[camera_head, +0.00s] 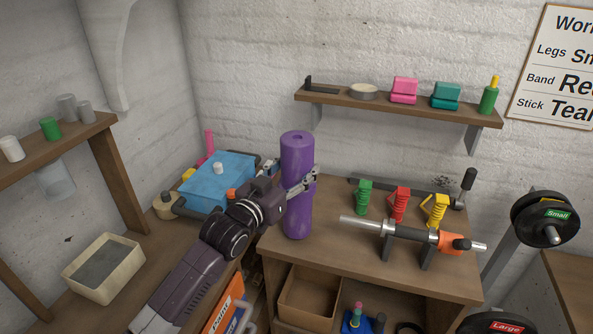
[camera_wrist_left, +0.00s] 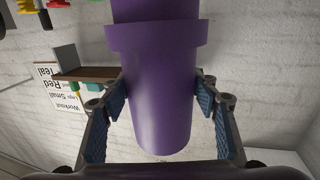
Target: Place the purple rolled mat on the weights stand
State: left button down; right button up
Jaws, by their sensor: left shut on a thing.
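The purple rolled mat (camera_head: 297,150) is upright in the head view, at the left part of the wooden bench top. My left gripper (camera_head: 302,181) is shut on the mat at about mid-height. In the left wrist view the mat (camera_wrist_left: 160,85) fills the middle, between the two blue-padded fingers of my left gripper (camera_wrist_left: 162,108). I cannot tell whether the mat's lower end touches the bench. The weights stand seems to be the grey post with black plates (camera_head: 545,215) at the right, marked "Small" and "Large". My right gripper is not in view.
On the bench (camera_head: 330,258) are green, red and yellow spring grips (camera_head: 398,204) and a bar on a rack (camera_head: 405,230). A wall shelf (camera_head: 400,106) with small items hangs above. A blue box (camera_head: 217,180) stands left, near a tan tray (camera_head: 105,268).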

pick_arm(q)
jog(key=shift+w+f, duration=0.1)
jog(key=shift+f, duration=0.55)
jog(key=shift+f, duration=0.15)
jog(key=c, duration=0.7)
grip_release()
jog(key=shift+f, duration=0.15)
jog(key=shift+c, duration=0.2)
jog(key=shift+r, duration=0.2)
